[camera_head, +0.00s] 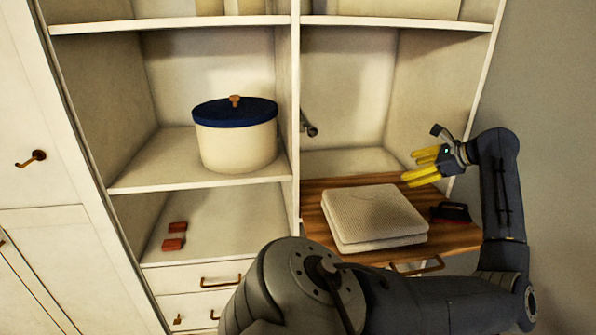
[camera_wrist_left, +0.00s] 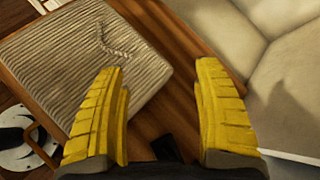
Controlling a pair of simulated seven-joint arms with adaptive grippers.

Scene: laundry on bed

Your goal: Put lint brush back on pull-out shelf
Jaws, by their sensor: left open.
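The wooden pull-out shelf (camera_head: 318,212) stands out from the right side of the cabinet. A dark object with some red (camera_head: 450,212), which looks like the lint brush, lies on it near its right edge. My left gripper (camera_head: 423,168) has yellow fingers and is open and empty above the back right of the shelf, apart from the brush. In the left wrist view the open fingers (camera_wrist_left: 163,110) are over bare wood (camera_wrist_left: 175,75). A small dark shape (camera_wrist_left: 163,147) shows between them, mostly hidden; I cannot tell what it is. My right gripper is not in view.
A folded ribbed cloth stack (camera_head: 375,215) fills the shelf's middle, left of the brush. A cream pot with a blue lid (camera_head: 235,140) stands in the left compartment. The cabinet's side wall (camera_head: 430,95) is close behind the gripper.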

